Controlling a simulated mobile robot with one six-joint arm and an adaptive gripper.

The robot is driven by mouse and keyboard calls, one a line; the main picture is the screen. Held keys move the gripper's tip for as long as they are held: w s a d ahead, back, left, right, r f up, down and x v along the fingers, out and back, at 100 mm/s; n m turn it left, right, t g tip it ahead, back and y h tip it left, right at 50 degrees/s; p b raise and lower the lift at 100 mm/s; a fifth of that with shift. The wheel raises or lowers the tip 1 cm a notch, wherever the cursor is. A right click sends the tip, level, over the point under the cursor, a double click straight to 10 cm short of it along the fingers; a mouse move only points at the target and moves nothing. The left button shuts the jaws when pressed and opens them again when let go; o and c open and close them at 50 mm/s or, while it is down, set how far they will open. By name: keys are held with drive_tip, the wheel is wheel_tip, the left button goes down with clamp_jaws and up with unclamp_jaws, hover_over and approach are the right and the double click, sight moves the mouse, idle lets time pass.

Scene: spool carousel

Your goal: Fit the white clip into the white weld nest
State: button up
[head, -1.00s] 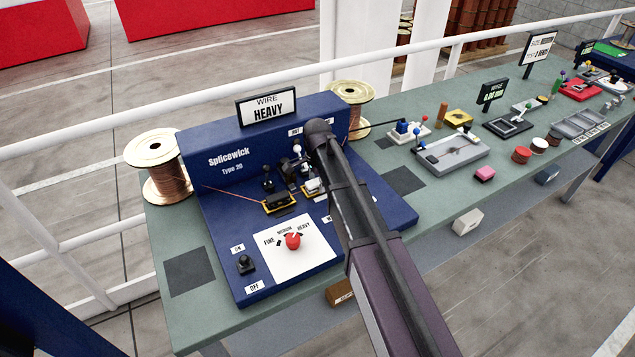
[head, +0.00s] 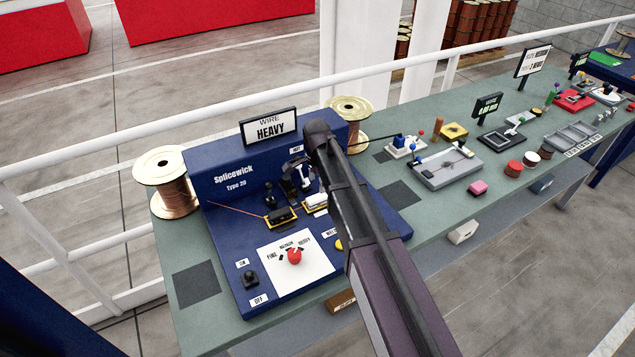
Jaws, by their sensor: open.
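The blue Splicewick machine (head: 228,230) stands at the left of the bench. On it are two small nests side by side, with yellow edges. The left one (head: 282,218) has a black part. The right one, the white weld nest, carries the white clip (head: 316,201); they are too small to tell apart clearly or to show whether the clip is fully seated. My gripper (head: 302,185) is open just above and behind the white clip, apparently apart from it. My arm hides the machine's right part.
A red selector knob (head: 294,256) sits on a white plate, with a black switch (head: 249,277) to its left. The WIRE HEAVY sign (head: 269,127) stands behind. Copper spools (head: 168,186) flank the machine. A grey tray (head: 443,168) and small parts lie further right.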

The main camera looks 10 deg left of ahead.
sight(317, 197)
drive_tip(key=shift+r+p, duration=2.3)
drive_tip(key=shift+r, duration=0.3)
drive_tip(key=s+d+n, duration=0.5)
drive_tip(key=s+d, duration=0.4)
drive_tip(key=d, duration=0.4)
drive_tip(key=s+d+n, duration=0.5)
drive_tip(key=s+d, duration=0.4)
drive_tip(key=d, duration=0.5)
drive_tip(key=shift+s+d+n, duration=0.15)
drive_tip(key=shift+n, duration=0.25)
drive_tip(key=shift+f, duration=0.15)
wheel_tip(317, 197, down, 6)
drive_tip(key=b, duration=0.6)
drive_tip(key=shift+c, duration=0.2)
